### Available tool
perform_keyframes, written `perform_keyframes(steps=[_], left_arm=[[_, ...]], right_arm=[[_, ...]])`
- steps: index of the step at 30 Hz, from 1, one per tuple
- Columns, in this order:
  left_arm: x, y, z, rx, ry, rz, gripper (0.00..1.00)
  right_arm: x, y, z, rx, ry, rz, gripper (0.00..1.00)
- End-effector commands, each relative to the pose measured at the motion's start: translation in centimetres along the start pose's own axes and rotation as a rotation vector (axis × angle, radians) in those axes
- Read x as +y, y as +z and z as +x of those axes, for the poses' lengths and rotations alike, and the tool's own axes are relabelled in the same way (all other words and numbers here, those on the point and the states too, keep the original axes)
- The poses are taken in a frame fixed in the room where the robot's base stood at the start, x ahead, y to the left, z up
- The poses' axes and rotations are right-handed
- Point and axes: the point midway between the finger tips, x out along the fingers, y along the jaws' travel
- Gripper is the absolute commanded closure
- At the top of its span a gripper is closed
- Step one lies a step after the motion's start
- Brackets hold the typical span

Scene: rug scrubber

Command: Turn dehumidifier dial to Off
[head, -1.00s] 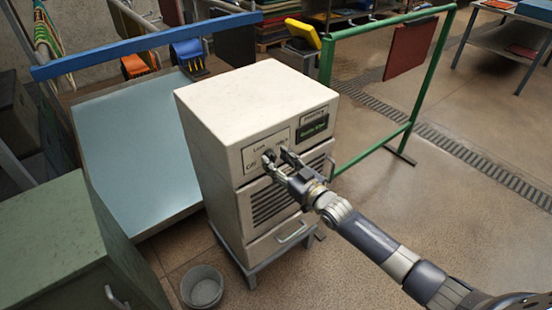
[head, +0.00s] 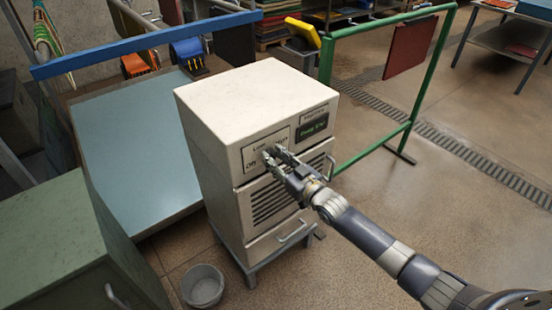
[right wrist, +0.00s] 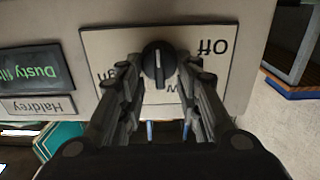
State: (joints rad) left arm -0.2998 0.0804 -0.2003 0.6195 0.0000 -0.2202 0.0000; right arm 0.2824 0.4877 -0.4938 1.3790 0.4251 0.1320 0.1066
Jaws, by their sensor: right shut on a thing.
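The pale dehumidifier (head: 240,110) stands on a low grey stand. Its white dial plate (head: 254,154) is on the upper front, with "Off" at the left and "Low" at the top in the head view. The black dial (right wrist: 157,62) shows in the right wrist view, its white line roughly vertical and apart from the "Off" word at the right. My right gripper (head: 273,153) is at the plate, shut on the dial; its fingers (right wrist: 157,68) lie on either side of the dial. The gripper hides the dial in the head view. My left gripper is out of view.
A dark display (head: 313,126) with green text sits right of the plate. A door handle (head: 293,232) is below. A grey bucket (head: 202,287) stands at front left, near a green cabinet (head: 50,240). A green rail (head: 428,80) stands at right. The floor at right is open.

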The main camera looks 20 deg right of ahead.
Motion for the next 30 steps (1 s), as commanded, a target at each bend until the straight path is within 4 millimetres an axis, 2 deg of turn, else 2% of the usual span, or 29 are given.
perform_keyframes(steps=[8, 30], left_arm=[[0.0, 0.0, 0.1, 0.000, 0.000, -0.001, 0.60], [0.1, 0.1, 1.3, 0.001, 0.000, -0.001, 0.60]], right_arm=[[-0.1, 0.1, 0.0, -0.002, 0.001, -0.154, 0.93], [-0.8, 0.5, 0.0, -0.001, 0.001, -0.816, 0.93]])
